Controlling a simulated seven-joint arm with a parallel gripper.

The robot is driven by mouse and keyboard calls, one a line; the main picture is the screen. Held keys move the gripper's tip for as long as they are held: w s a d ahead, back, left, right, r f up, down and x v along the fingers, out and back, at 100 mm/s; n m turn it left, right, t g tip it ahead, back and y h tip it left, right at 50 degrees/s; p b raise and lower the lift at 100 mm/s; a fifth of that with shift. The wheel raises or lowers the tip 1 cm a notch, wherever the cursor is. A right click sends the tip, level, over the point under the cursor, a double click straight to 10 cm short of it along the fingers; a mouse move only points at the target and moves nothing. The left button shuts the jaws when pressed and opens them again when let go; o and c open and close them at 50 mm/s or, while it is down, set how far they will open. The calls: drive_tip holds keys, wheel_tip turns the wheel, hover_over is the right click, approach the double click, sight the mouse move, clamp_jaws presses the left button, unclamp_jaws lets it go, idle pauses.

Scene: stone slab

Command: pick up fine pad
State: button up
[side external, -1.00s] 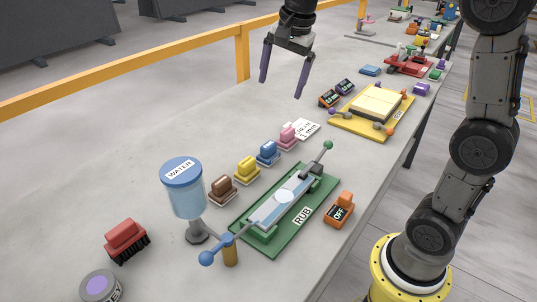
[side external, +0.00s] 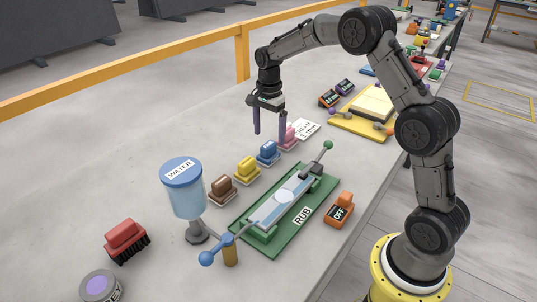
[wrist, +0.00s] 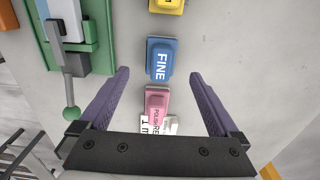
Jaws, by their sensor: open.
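The fine pad is the blue block labelled "FINE" (wrist: 161,60) in the wrist view. In the side view the blue pad (side external: 268,153) sits on the slab between the yellow pad (side external: 247,170) and the pink pad (side external: 287,136). My gripper (side external: 270,140) is open and empty, fingers pointing down, above the row near the blue and pink pads. In the wrist view its purple fingertips (wrist: 159,72) are spread wide, to either side of the row. The blue pad shows between and slightly beyond the tips. No contact shows.
A brown pad (side external: 222,190) continues the row. The green "RUB" fixture (side external: 266,240) with its lever stands close beside it. A water container (side external: 184,190) and red brush (side external: 125,238) are nearer the camera. A white card (side external: 308,128) lies by the pink pad. Slab left of the row is clear.

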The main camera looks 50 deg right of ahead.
sight(269, 144)
drive_tip(key=shift+f, duration=3.25)
drive_tip(key=c, duration=1.5)
